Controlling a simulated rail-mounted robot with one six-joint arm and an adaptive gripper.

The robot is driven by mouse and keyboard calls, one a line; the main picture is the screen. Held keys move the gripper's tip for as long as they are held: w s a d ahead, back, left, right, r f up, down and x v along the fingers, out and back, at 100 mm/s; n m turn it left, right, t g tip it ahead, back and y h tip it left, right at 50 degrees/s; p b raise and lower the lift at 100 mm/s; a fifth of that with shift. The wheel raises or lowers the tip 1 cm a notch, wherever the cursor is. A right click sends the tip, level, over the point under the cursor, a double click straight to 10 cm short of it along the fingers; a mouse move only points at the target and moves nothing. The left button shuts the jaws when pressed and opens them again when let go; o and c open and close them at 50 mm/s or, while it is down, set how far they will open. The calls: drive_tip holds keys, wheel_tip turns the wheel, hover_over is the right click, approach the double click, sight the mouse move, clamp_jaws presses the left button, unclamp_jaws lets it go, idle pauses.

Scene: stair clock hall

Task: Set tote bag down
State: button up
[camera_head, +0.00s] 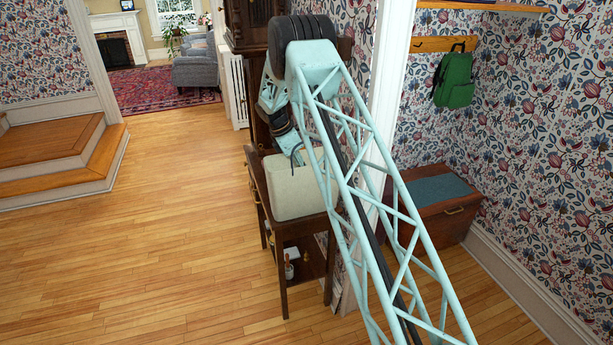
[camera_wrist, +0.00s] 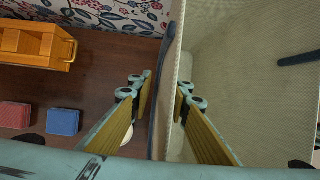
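The cream tote bag (camera_head: 296,192) stands upright on top of a narrow dark wooden table (camera_head: 294,230). A dark handle strap rises from its top. My gripper (camera_head: 292,150) is just above the bag's top edge, partly hidden by my arm. In the wrist view, my gripper's yellow-padded fingers (camera_wrist: 163,92) are parted, with space between their pads. A wall of the tote bag (camera_wrist: 240,75) and a dark strap (camera_wrist: 166,75) run between them. The right finger is on the bag's inner side and the left finger outside. Contact with the bag is hard to judge.
The wrist view shows an orange wooden tray-like object (camera_wrist: 35,45), a blue block (camera_wrist: 63,120) and a red block (camera_wrist: 14,115) beside the bag. A wooden chest (camera_head: 440,205) and a hanging green backpack (camera_head: 455,80) are to the right. Floor to the left is clear.

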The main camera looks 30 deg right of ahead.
drive_tip(key=shift+r, duration=0.2)
drive_tip(key=v, duration=1.1)
drive_tip(key=shift+r, duration=0.4)
drive_tip(key=shift+o, duration=0.7)
drive_tip(key=shift+a, duration=0.15)
drive_tip(key=o, duration=2.1)
drive_tip(key=shift+o, duration=0.2)
drive_tip(key=shift+w+a+r+p, duration=0.1)
drive_tip(key=shift+p, duration=0.2)
